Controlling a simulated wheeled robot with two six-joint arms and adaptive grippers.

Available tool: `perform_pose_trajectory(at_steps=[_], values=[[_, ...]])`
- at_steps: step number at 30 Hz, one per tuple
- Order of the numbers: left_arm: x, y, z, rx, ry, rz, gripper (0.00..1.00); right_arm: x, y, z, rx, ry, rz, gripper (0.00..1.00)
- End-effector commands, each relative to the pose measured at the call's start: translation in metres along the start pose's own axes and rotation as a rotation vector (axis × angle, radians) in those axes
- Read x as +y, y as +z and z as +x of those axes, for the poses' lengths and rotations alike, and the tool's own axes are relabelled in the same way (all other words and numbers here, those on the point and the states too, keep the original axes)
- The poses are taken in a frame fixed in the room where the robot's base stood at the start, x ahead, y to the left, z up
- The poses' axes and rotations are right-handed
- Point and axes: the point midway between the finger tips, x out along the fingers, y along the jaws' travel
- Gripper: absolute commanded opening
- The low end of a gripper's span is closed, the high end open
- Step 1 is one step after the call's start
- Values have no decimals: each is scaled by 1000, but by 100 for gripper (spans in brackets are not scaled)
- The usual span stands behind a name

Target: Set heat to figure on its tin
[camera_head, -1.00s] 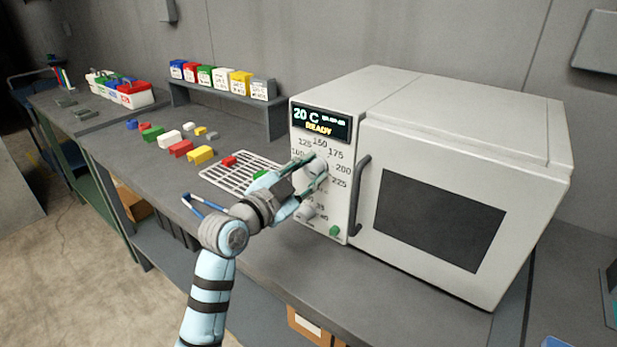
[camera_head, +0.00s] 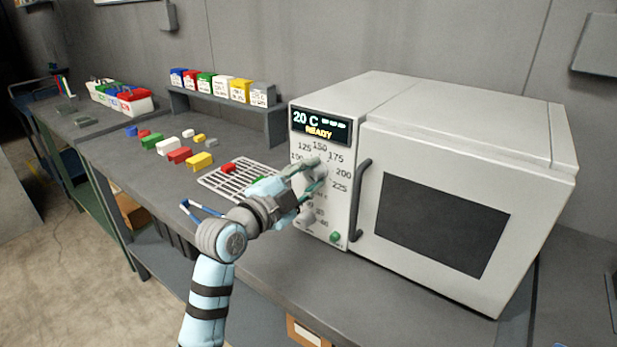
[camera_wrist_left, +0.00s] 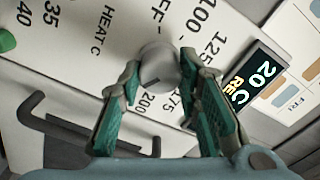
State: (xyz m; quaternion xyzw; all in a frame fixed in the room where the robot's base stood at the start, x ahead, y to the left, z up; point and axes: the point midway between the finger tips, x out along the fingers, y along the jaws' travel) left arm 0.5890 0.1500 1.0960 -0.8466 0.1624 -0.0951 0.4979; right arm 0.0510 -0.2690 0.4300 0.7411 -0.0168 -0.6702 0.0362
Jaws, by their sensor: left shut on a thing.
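The oven's heat knob (camera_head: 314,172) is a round grey dial on the white control panel, ringed by numbers from 100 to 225. My left gripper (camera_head: 308,180) has its green fingers around it. In the left wrist view the knob (camera_wrist_left: 157,66) sits between the fingertips (camera_wrist_left: 160,72), with a dark mark on its side toward the 200 and 175. The exact setting is hard to tell. The oven display (camera_head: 320,125) reads 20 C and READY. Labelled tins (camera_head: 222,88) stand on a small shelf; their figures are too small to read. My right gripper is not in view.
A second, lower knob (camera_head: 307,216) and a green button (camera_head: 335,237) are below. The oven door handle (camera_head: 359,200) stands close right of the gripper. A wire rack (camera_head: 222,187) and several coloured blocks (camera_head: 180,154) lie on the bench to the left.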

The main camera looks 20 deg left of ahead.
Motion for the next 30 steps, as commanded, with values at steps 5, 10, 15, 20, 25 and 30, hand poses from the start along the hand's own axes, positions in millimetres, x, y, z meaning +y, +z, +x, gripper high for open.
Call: perform_pose_trajectory(at_steps=[5,10,15,20,25,30], values=[[-2,-1,0,2,-6,3,34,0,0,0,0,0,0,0],[-2,-1,0,1,-4,1,51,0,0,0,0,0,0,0],[-1,0,0,1,-3,0,51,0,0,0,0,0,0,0],[-1,1,-8,-1,-4,2,51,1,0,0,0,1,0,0],[-1,1,-48,-2,-3,6,51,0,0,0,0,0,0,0],[0,0,-94,0,1,8,51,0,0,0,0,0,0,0]])
